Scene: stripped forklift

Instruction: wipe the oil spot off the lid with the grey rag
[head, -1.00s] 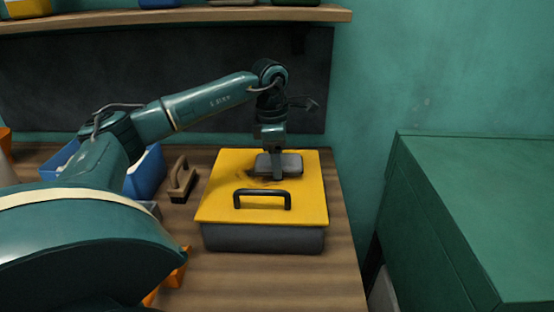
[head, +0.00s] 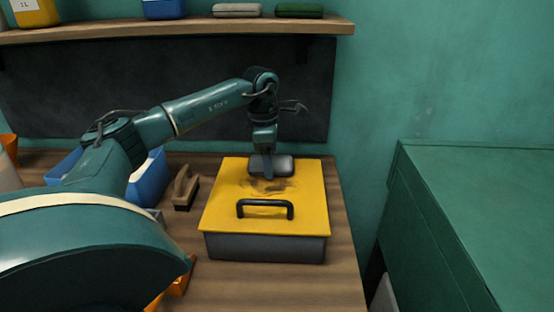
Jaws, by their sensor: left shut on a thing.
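The yellow lid (head: 310,220) with a black handle (head: 265,208) sits on a dark grey box on the bench. A dark oil spot (head: 268,187) shows on the lid behind the handle. My left gripper (head: 268,168) points down over the back part of the lid. It is shut on the grey rag (head: 284,166), which lies just behind the spot. I cannot tell whether the rag touches the lid. My right gripper is not in view.
A wooden-handled brush (head: 186,188) stands left of the box, with a blue bin (head: 150,180) beyond it. A shelf (head: 200,30) with containers hangs above. A green cabinet (head: 470,200) stands at the right.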

